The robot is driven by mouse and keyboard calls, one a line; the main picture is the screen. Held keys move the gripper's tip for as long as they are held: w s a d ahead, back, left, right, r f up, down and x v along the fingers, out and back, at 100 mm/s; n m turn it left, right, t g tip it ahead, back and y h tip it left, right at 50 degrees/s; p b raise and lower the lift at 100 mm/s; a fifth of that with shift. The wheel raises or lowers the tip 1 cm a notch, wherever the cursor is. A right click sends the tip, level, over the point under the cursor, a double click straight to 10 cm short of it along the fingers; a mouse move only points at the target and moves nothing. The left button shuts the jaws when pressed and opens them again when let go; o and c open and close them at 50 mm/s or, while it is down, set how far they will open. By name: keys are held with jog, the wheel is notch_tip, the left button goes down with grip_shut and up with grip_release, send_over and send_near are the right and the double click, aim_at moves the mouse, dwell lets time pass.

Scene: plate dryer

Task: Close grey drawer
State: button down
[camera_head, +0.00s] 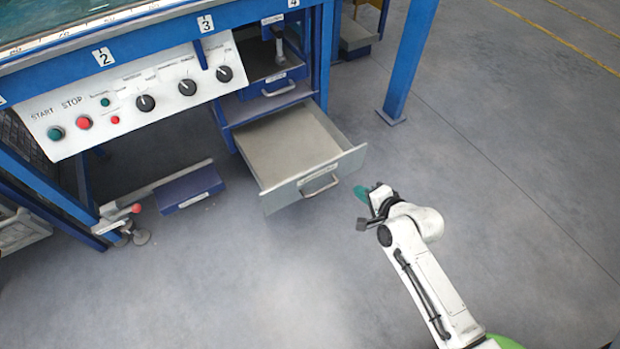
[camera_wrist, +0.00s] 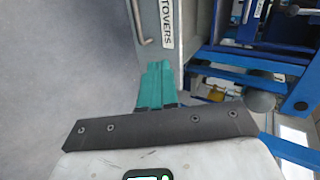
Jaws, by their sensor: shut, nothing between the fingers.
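The grey drawer (camera_head: 287,150) is pulled out of the blue frame in the head view, with its inside showing and looking empty. Its front carries a metal handle (camera_head: 320,185) and a small label. My gripper (camera_head: 362,192) is just to the right of the drawer front, its teal fingers shut with nothing between them. In the wrist view the shut teal fingers (camera_wrist: 155,82) point at the grey drawer front (camera_wrist: 155,45), which shows a label and part of the handle (camera_wrist: 137,22). I cannot tell whether the fingertips touch the front.
A blue drawer (camera_head: 277,90) sits above the grey one. A control panel (camera_head: 140,98) with buttons and knobs is to the left. A blue box (camera_head: 188,188) is low on the left. A blue post (camera_head: 408,60) stands at the right; the floor (camera_head: 510,170) beyond is clear.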

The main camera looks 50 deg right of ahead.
jog(key=m, duration=0.1)
jog(key=b, duration=0.5)
send_near(329, 165)
notch_tip(329, 165, down, 4)
jog(key=w, duration=0.2)
jog(key=shift+w+d+r+t+b, duration=0.15)
jog(key=shift+w+d+b, duration=0.1)
jog(key=shift+w, duration=0.2)
jog(key=shift+w+d+f+t+b, duration=0.15)
jog(key=shift+w+b, duration=0.1)
jog(key=shift+w, duration=0.15)
jog(key=shift+w+d+r, duration=0.2)
jog(key=shift+w, duration=0.45)
jog(key=shift+w, duration=0.1)
